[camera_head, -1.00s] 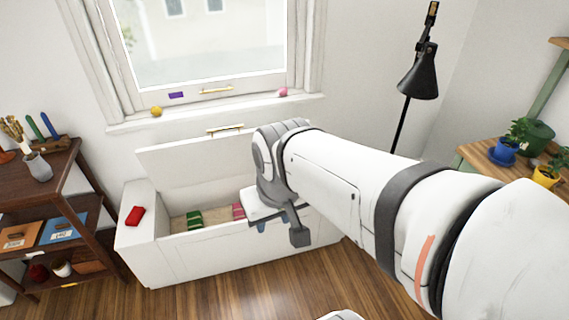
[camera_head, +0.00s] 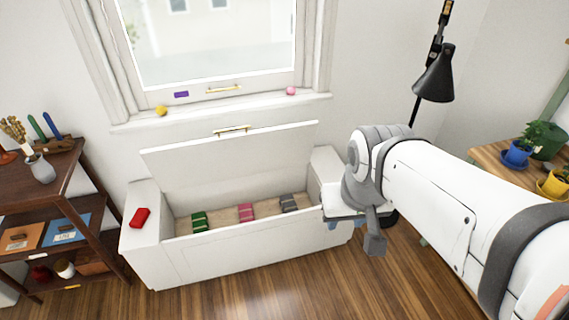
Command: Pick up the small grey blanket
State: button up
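The small grey blanket (camera_head: 289,203) lies folded inside the open white chest bench (camera_head: 240,251), at the right end of a row. A pink folded blanket (camera_head: 246,212) and a green one (camera_head: 199,221) lie to its left. My gripper (camera_head: 345,222) is at the right end of the bench, to the right of the grey blanket and apart from it. The wrist hides most of the gripper, so its fingers cannot be made out clearly.
The bench lid (camera_head: 230,165) is raised toward the window wall. A red item (camera_head: 139,217) sits on the bench's left end. A dark shelf (camera_head: 60,215) stands left, a black lamp (camera_head: 434,80) and plant table (camera_head: 490,160) right. The wooden floor in front is clear.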

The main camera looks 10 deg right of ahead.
aim_at(288, 204)
jog(key=u, duration=0.05)
jog(key=i, duration=1.65)
jog(key=z, duration=0.05)
